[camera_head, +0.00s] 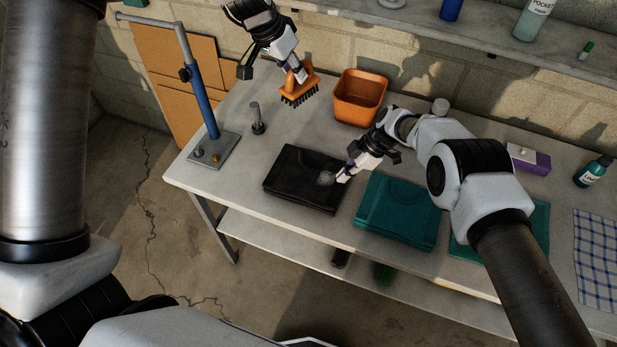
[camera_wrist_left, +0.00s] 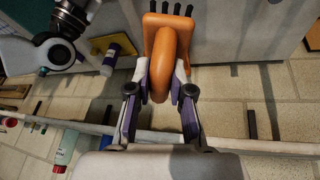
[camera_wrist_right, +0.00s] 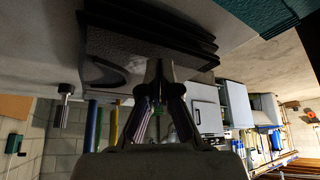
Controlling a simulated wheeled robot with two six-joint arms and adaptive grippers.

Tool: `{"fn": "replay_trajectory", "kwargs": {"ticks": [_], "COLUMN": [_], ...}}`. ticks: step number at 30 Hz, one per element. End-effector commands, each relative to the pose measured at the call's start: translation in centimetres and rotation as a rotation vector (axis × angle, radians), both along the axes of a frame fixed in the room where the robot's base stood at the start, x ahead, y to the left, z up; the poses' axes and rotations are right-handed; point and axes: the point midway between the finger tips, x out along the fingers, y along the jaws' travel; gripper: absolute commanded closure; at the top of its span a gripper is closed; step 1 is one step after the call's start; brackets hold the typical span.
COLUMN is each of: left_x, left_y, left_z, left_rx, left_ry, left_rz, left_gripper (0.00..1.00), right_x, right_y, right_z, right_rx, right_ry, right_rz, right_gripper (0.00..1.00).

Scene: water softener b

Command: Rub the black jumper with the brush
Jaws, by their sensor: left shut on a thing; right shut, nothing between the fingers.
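The black jumper (camera_head: 296,184) lies folded on the table, with a pale grey patch near its right side. It also shows in the right wrist view (camera_wrist_right: 110,48). My left gripper (camera_head: 301,77) is shut on the handle of the orange brush (camera_head: 299,90) and holds it above the table, behind the jumper, bristles down. The handle sits between the fingers in the left wrist view (camera_wrist_left: 172,60). My right gripper (camera_head: 344,175) is shut and empty at the jumper's right edge, close to the pale patch. I cannot tell whether it touches the cloth.
An orange bin (camera_head: 360,97) stands behind the jumper. A teal folded garment (camera_head: 398,211) lies to its right. A metal peg (camera_head: 257,118) and a blue clamp stand (camera_head: 204,100) are at the left.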

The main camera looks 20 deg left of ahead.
Motion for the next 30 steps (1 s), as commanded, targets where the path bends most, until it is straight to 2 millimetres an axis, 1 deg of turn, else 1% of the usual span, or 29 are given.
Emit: {"fn": "replay_trajectory", "kwargs": {"ticks": [21, 26, 29, 30], "left_x": [0.0, 0.0, 0.0, 0.0], "left_y": [0.0, 0.0, 0.0, 0.0], "left_z": [-1.3, -1.2, -1.1, -1.2], "left_rx": [0.000, 0.000, 0.000, 0.000], "left_ry": [0.000, 0.000, 0.000, 0.000], "left_rz": [0.000, 0.000, 0.000, 0.000], "left_gripper": [1.00, 1.00, 1.00, 1.00], "right_x": [0.0, 0.2, 0.6, 0.8], "right_y": [0.0, -0.3, -1.0, -1.4], "right_z": [-1.3, -0.6, 0.9, 1.7], "right_rx": [0.000, -0.001, -0.002, -0.002], "right_ry": [0.000, 0.000, -0.002, -0.003], "right_rz": [0.000, -0.001, -0.001, -0.001], "right_gripper": [1.00, 1.00, 1.00, 1.00]}}
